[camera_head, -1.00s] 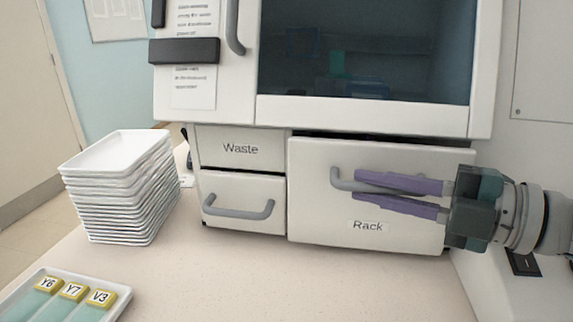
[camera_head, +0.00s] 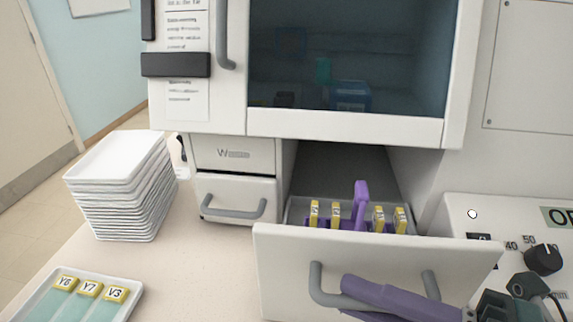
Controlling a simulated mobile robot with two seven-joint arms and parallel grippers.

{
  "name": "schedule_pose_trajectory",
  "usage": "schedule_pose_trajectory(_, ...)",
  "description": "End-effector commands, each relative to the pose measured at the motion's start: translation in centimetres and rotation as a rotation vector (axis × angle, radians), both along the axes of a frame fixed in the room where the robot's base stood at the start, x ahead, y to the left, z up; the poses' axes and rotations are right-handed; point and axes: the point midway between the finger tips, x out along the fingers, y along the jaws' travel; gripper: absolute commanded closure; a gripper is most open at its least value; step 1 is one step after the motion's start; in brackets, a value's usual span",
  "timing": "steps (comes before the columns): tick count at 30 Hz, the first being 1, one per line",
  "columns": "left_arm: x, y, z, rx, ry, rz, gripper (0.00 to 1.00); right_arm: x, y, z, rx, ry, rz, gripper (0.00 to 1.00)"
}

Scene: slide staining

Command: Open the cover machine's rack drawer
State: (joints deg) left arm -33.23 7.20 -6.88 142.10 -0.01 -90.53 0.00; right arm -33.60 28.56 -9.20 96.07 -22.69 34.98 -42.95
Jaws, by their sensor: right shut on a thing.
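The cover machine (camera_head: 456,90) is a white cabinet with a dark window. Its rack drawer (camera_head: 290,262) is pulled well out toward me, with its front panel low in the view. Inside the drawer is a rack (camera_head: 297,212) with a purple upright handle and several yellow-topped slides (camera_head: 379,219). My right gripper (camera_head: 350,294) has purple fingers and is shut on the grey drawer handle (camera_head: 318,290), covering part of it. The drawer's label is not visible. My left gripper is not in view.
A closed waste drawer (camera_head: 236,154) and another closed drawer (camera_head: 238,190) are to the left. A stack of white trays (camera_head: 122,190) stands on the counter. A tray with slides (camera_head: 122,312) lies front left. A control panel with a knob (camera_head: 543,259) is at right.

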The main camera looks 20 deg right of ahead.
Motion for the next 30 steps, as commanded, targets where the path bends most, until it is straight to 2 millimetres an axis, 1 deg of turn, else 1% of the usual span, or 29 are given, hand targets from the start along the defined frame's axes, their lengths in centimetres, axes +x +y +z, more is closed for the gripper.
schedule_pose_trajectory(6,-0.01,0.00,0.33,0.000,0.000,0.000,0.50,-0.88,0.56,0.07,0.001,-0.001,0.001,1.00)
schedule_pose_trajectory(18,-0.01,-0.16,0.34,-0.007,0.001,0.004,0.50,-1.00,0.66,0.02,0.001,-0.001,0.003,1.00)
schedule_pose_trajectory(19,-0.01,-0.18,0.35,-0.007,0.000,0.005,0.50,-1.00,0.66,0.02,0.001,-0.001,0.003,0.84)
schedule_pose_trajectory(24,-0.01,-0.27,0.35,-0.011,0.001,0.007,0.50,-0.99,0.64,0.01,0.001,-0.001,0.002,0.65)
schedule_pose_trajectory(27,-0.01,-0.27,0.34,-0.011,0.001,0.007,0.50,-0.99,0.63,0.00,0.001,-0.001,0.002,0.55)
schedule_pose_trajectory(30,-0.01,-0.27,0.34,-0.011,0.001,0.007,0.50,-0.98,0.62,0.00,0.000,0.000,0.001,0.55)
